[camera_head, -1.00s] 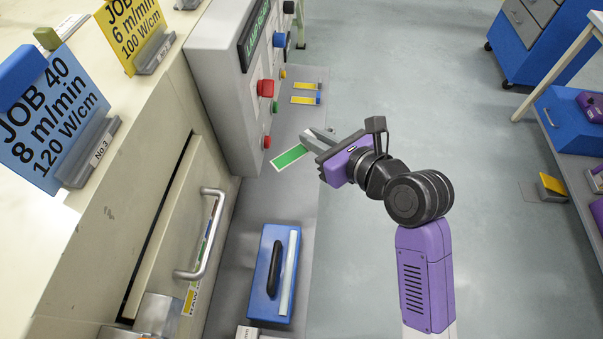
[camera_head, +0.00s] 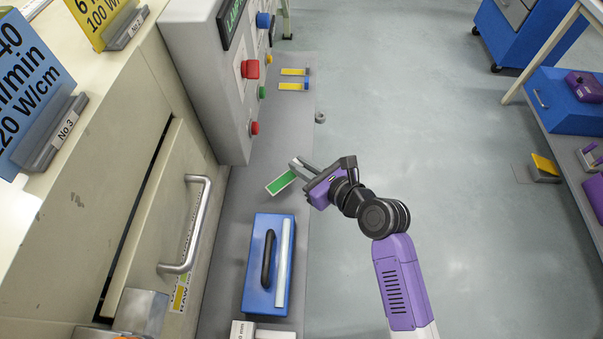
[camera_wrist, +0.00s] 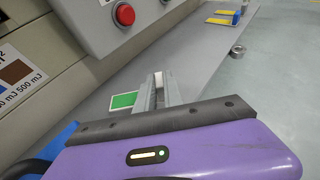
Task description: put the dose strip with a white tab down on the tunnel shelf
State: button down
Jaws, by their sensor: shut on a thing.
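My gripper (camera_head: 303,167) is shut on a green strip with a pale border (camera_head: 281,183). The strip sticks out to the left of the fingertips, over the grey shelf (camera_head: 232,215) beside the machine. In the wrist view the green strip (camera_wrist: 124,101) shows left of the fingers (camera_wrist: 158,90). The fingers cover the held end, so I cannot see its tab. I cannot tell how high the strip is above the shelf.
A blue case (camera_head: 258,287) with a dark handle stands on the shelf nearer me. The control box (camera_head: 205,80) with red and green buttons rises behind the strip. A metal door handle (camera_head: 202,225) juts out at the left. A small metal ring (camera_wrist: 238,49) lies near the yellow strips.

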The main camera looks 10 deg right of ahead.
jog(key=shift+f+b, duration=0.4)
jog(key=shift+f, duration=1.4)
jog(key=shift+f, duration=0.1)
jog(key=c, duration=1.5)
grip_release()
jog(key=shift+s+d+r, duration=0.2)
jog(key=shift+r, duration=0.05)
jog(key=p+v, duration=0.1)
jog(key=v, duration=1)
jog(key=shift+s+d, duration=0.1)
jog(key=shift+s, duration=0.1)
